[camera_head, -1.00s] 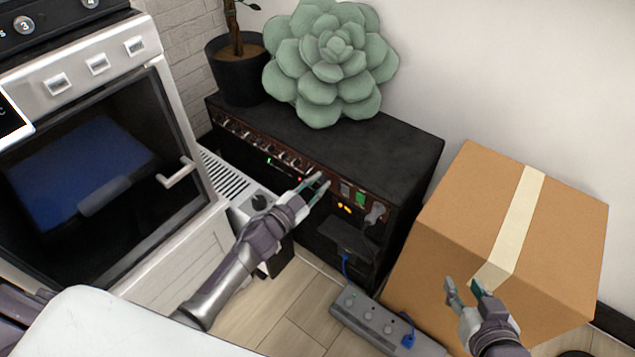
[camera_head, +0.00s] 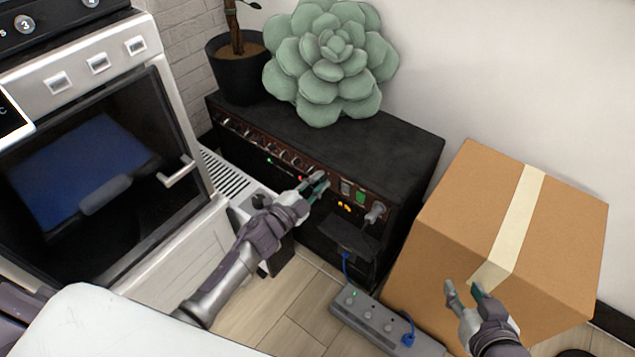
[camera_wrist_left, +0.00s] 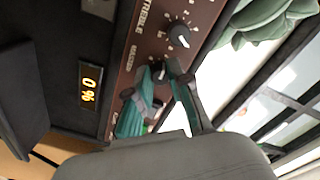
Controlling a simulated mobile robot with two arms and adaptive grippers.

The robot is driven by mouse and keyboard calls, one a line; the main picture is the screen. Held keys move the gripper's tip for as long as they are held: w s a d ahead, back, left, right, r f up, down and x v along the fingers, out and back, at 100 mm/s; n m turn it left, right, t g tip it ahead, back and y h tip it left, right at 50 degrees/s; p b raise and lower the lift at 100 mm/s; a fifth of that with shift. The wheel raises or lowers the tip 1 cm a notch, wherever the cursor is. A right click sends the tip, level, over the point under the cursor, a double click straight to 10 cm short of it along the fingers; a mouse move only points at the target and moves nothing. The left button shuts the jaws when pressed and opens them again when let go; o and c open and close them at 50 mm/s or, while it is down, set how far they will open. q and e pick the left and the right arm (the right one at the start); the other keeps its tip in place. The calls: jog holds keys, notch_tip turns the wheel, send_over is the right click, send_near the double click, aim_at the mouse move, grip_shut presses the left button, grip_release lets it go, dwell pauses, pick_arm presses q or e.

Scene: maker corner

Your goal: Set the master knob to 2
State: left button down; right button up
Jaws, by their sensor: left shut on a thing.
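The black amplifier (camera_head: 400,150) stands against the wall with a brown control panel along its upper front edge. My left gripper (camera_head: 320,181) reaches this panel from the front. In the left wrist view its green-and-grey fingers (camera_wrist_left: 166,72) are shut on the master knob (camera_wrist_left: 160,76), beside the MASTER lettering. The fingers hide most of that knob, so its pointer setting cannot be read. The treble knob (camera_wrist_left: 180,36) sits beside it with a white pointer. An amber display (camera_wrist_left: 89,88) shows a 0 and a percent-like sign. My right gripper (camera_head: 464,288) is open and empty in front of the box.
A cardboard box (camera_head: 450,210) stands right of the amplifier. A large succulent (camera_head: 330,65) and a potted plant (camera_head: 238,75) sit on top of the amplifier. A grey power strip (camera_head: 375,320) lies on the floor. An oven (camera_head: 95,150) is at the left.

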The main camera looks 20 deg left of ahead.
pick_arm(q)
jog(key=c, duration=1.3)
grip_release()
jog(key=shift+c, duration=0.2)
jog(key=shift+s, duration=0.1)
jog(key=v, duration=1.2)
